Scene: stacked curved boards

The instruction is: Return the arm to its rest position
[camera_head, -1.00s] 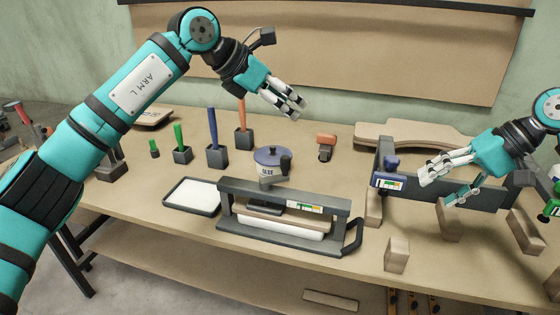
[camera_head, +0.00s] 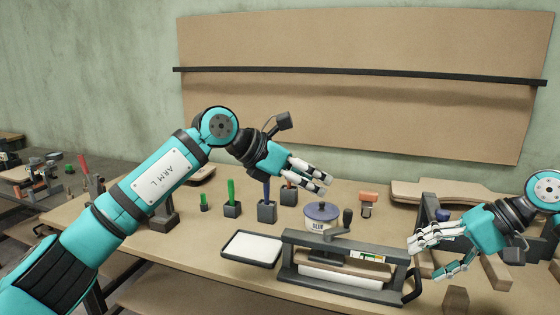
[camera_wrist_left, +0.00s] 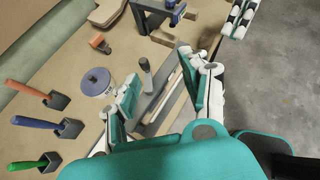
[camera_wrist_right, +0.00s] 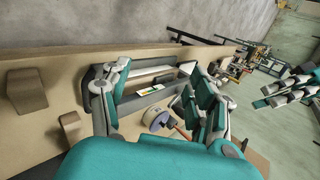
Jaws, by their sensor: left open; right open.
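My left gripper (camera_head: 312,181) is open and empty in the head view, raised above the bench behind the glue pot. Its two fingers stand apart in the left wrist view (camera_wrist_left: 165,95). My right gripper (camera_head: 432,258) is open and empty at the right, in front of the dark clamp frame and to the right of the press. Its spread fingers also show in the right wrist view (camera_wrist_right: 155,92). The press (camera_head: 290,272), a dark frame with a handle, holds a board stack between its bars. The right gripper hides part of the clamp frame behind it.
The glue pot (camera_head: 321,211) stands behind the press, with a white tray (camera_head: 250,248) to its left. Green, blue and orange handled tools stand in dark holders (camera_head: 232,210) at the left. Curved boards (camera_head: 412,194) lie at the back right. A wooden block (camera_head: 455,300) sits at the front right.

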